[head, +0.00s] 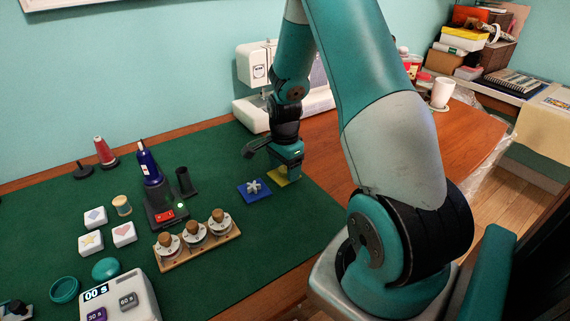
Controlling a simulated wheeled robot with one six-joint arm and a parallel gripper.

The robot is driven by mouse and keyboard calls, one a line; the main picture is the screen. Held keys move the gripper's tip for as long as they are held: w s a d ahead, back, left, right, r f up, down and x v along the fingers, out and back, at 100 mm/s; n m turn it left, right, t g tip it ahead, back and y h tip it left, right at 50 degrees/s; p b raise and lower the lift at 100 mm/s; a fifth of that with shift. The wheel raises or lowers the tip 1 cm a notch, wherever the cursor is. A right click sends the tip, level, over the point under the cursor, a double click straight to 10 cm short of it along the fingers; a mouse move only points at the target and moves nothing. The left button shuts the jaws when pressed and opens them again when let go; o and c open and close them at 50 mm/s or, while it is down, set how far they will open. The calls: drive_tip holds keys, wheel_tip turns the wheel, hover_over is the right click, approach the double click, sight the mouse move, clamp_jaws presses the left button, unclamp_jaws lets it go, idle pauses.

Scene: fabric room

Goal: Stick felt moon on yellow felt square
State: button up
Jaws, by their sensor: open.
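The yellow felt square (275,172) lies flat on the green mat, right beside the blue square and partly hidden by my gripper. My gripper (290,172) points down over its right part, close to the mat. It is open; the fingertips are small and partly hidden, and I cannot tell whether they touch anything. I cannot make out a felt moon; it may be hidden by the gripper. A blue square (245,196) with a pale, several-armed shape (254,187) on it lies just to the left.
White blocks with a diamond (95,217), a star (90,243) and a heart (124,233) stand left. A wooden rack of stampers (200,250), a blue bottle (149,165) and a timer (130,303) are nearby. A sewing machine (318,95) stands behind. The mat's front right is clear.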

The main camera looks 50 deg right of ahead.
wheel_tip(320, 180, up, 17)
drive_tip(key=p, duration=0.1)
drive_tip(key=shift+r, duration=0.2)
drive_tip(key=s+a+r+n+y+p, duration=0.1)
drive_tip(key=a+r+n+p, duration=0.2)
drive_tip(key=a, duration=0.4)
drive_tip(key=s+a+r+n+t, duration=0.1)
drive_tip(key=s+a+r+n, duration=0.15)
drive_tip(key=a+n, duration=0.35)
drive_tip(key=a+r+n+y+p, duration=0.1)
drive_tip(key=a+r+n+p, duration=0.1)
drive_tip(key=a+r+n, duration=0.35)
drive_tip(key=s+a+r+n+g+y+p, duration=0.1)
drive_tip(key=s+a+r+n+y+p, duration=0.1)
drive_tip(key=s+a+n, duration=1)
drive_tip(key=shift+s+a+r+p, duration=0.3)
drive_tip(key=shift+s+a+r, duration=0.2)
drive_tip(key=shift+s+a, duration=0.6)
drive_tip(key=shift+w, duration=0.1)
